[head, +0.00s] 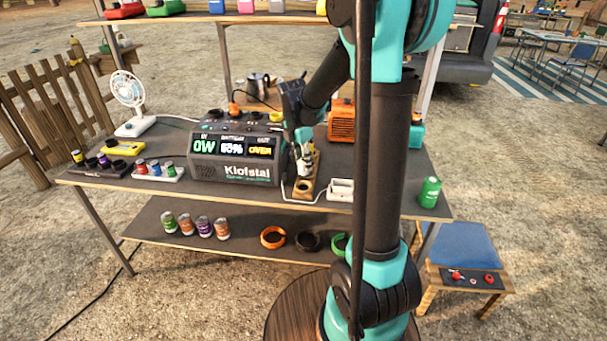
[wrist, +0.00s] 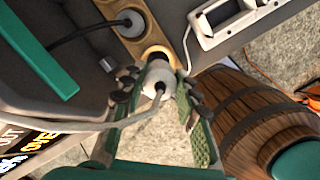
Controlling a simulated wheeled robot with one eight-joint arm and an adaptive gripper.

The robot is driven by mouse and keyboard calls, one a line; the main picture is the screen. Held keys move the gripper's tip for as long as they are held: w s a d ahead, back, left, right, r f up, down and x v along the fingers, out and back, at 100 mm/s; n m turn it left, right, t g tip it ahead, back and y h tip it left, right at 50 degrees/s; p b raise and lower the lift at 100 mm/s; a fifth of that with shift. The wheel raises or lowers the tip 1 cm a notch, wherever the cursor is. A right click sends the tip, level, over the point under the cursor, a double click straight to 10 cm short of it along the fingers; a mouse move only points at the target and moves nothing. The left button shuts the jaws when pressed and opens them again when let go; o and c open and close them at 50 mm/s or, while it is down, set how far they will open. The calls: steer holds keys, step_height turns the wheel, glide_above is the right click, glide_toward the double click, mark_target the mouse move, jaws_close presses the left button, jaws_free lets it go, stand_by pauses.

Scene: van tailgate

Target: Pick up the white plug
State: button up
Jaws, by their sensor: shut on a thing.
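The white plug (wrist: 158,76) with its pale cable sits between the two fingers of my gripper (wrist: 155,88) in the wrist view. The fingers are shut on its sides. Its front end is at a round hole in the wooden holder (wrist: 133,47); I cannot tell whether it is still inside the hole or just above it. In the head view, my gripper (head: 303,152) points down over the wooden holder (head: 303,188), to the right of the grey power station (head: 235,155). The white plug (head: 304,166) shows small below the gripper there.
A black plug (wrist: 130,20) stands in the holder's neighbouring hole. A white socket box (head: 340,190) lies just right of the holder. An orange box (head: 341,122) stands behind. A green can (head: 430,191) is at the table's right end. A fan (head: 130,100) stands far left.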

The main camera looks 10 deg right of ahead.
step_height(320, 180, up, 17)
stand_by(0.5)
steer(key=shift+r, duration=0.1)
